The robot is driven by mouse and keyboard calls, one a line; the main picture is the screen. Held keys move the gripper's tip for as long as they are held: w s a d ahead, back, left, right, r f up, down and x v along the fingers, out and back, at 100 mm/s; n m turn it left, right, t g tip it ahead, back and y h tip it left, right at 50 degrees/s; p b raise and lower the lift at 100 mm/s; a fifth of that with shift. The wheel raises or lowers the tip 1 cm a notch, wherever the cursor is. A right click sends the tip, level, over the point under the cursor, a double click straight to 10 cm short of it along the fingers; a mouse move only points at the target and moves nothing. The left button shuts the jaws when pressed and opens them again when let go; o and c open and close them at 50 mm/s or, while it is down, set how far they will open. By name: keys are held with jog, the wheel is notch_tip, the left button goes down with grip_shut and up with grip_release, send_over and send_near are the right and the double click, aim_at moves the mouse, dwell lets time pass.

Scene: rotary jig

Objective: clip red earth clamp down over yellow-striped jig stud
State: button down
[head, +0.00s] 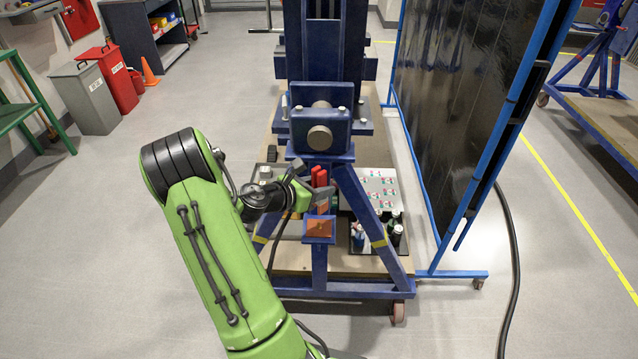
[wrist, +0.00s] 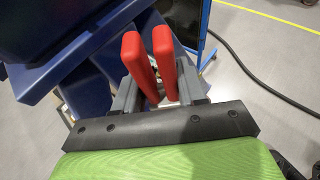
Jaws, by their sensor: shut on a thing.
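The red earth clamp (head: 319,177) is held in my gripper (head: 308,195) in front of the blue jig frame. In the wrist view the clamp's two red handles (wrist: 164,62) stand up side by side between the grey fingers of my gripper (wrist: 155,95), with a narrow gap between them. The clamp's lower jaws are hidden from the wrist view. In the head view an orange-brown plate (head: 319,228) on a blue bracket lies just below the clamp. I cannot make out the yellow-striped stud.
The blue rotary jig (head: 320,135) stands close around my gripper. Behind its legs are a tray with a dotted white panel (head: 376,190) and several bottles (head: 395,232). A dark welding screen (head: 440,95) stands on the right, with a black cable (head: 512,250) on the floor.

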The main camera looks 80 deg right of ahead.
aim_at(319, 207)
jog(key=shift+f+b, duration=1.5)
jog(key=shift+f, duration=1.9)
jog(key=shift+f, duration=0.5)
jog(key=c, duration=0.6)
grip_release()
jog(key=shift+o, duration=0.2)
jog(key=shift+a, duration=0.1)
jog(key=p+v, duration=0.4)
jog(key=v, duration=1.1)
jog(key=shift+w+a, duration=0.15)
jog(key=shift+a, duration=0.1)
jog(key=shift+r, duration=0.1)
